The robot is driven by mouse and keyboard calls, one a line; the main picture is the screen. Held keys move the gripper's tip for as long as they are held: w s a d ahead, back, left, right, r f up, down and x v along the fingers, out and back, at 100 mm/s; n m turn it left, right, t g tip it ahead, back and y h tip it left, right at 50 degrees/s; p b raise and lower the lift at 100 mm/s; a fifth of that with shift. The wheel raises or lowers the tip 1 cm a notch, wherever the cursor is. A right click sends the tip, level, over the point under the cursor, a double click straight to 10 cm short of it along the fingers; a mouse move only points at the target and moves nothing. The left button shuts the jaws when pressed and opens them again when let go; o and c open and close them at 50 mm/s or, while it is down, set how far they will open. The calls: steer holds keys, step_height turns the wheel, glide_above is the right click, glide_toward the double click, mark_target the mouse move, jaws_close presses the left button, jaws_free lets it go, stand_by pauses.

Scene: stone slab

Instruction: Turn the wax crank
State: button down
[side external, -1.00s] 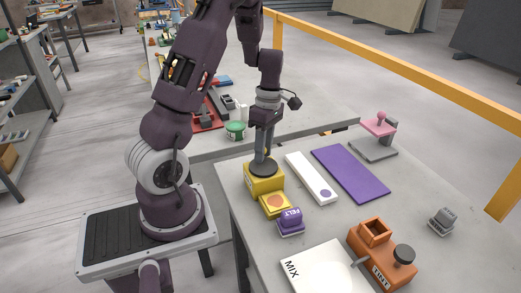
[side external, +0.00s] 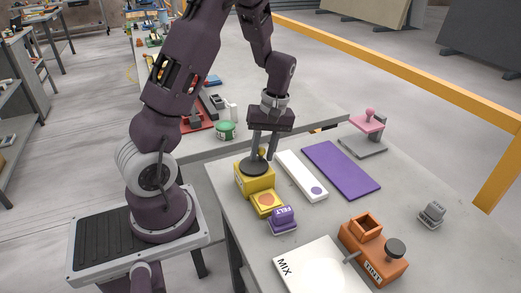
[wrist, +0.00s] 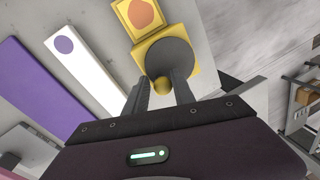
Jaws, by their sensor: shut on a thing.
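The crank is a dark round disc (side external: 254,166) on top of a yellow box (side external: 256,184), with a small yellow ball knob near the disc's edge. The disc (wrist: 169,58) and the knob (wrist: 161,86) show clearly in the wrist view. My gripper (side external: 262,155) points down at the disc and is shut on the knob, with one finger on each side. In the side view the fingers partly hide the knob, and it lies towards the disc's far right edge. No "wax" label is readable on the box.
A yellow pad with an orange spot (side external: 266,202) and a purple FELT block (side external: 282,218) stand in front. A white strip (side external: 298,172) and purple mat (side external: 340,168) lie right. An orange TINT box (side external: 370,252), a white MIX board (side external: 305,268) and a pink-topped stand (side external: 368,126) are farther off.

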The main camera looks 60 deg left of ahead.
mark_target(261, 166)
steer(key=m, duration=0.2)
steer(key=shift+s+d+m, duration=0.35)
steer(key=shift+m, duration=0.05)
steer(key=m, duration=0.2)
steer(key=d+m+y, duration=0.1)
steer(key=m, duration=0.1)
steer(key=shift+s+t, duration=0.1)
steer(key=shift+t, duration=0.2)
steer(key=m, duration=0.4)
steer(key=s+d+m+t, duration=0.1)
steer(key=m, duration=0.1)
steer(key=shift+m+y, duration=0.3)
steer(key=shift+m, duration=0.1)
steer(key=shift+w, duration=0.1)
steer(key=c, duration=1.3)
jaws_free()
steer(key=shift+o, duration=0.5)
steer(key=shift+w, duration=0.1)
step_height(261, 166, up, 7)
steer(key=d, duration=0.1)
steer(key=shift+d, duration=0.25)
